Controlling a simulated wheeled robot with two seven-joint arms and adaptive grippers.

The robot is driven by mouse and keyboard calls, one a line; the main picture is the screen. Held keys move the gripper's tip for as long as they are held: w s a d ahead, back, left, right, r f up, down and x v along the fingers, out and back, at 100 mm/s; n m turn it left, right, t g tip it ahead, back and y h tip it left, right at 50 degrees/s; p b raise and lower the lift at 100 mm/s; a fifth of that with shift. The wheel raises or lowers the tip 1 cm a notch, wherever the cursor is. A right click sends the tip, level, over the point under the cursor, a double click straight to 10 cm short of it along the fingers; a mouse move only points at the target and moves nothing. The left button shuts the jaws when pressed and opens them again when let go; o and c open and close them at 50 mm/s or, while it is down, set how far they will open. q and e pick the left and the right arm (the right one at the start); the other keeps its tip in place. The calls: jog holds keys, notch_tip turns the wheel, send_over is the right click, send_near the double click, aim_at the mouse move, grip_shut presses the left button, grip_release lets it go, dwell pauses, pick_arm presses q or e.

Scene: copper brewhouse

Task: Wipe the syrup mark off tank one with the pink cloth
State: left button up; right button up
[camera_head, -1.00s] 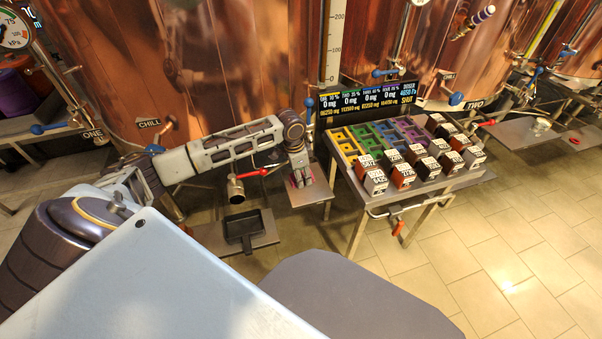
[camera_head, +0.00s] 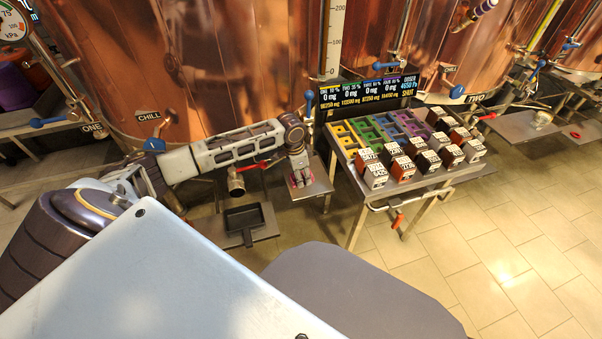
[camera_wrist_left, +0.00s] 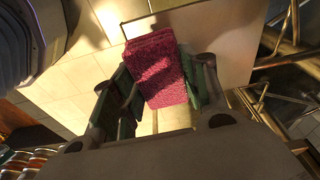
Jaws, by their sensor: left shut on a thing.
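My left gripper (camera_head: 301,181) points down over a small metal shelf (camera_head: 322,186) in front of tank one. In the left wrist view its two fingers are closed on the pink cloth (camera_wrist_left: 160,70), a folded, rough-textured pad. Only a little pink shows between the fingers in the head view. My right gripper is not in view.
A table (camera_head: 352,203) right of the gripper holds coloured racks and several labelled blocks (camera_head: 401,170) below a display screen (camera_head: 368,92). A black pan (camera_head: 243,220) sits left of the gripper, below a red-handled valve (camera_head: 250,166). Tiled floor at the right is open.

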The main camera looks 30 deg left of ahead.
aim_at(301, 189)
pick_arm(q)
jog(key=shift+f, duration=2.45)
jog(key=o, duration=1)
jog(key=shift+r, duration=0.1)
jog(key=shift+f+p, duration=0.35)
jog(key=c, duration=1.1)
jog(key=shift+c, duration=0.5)
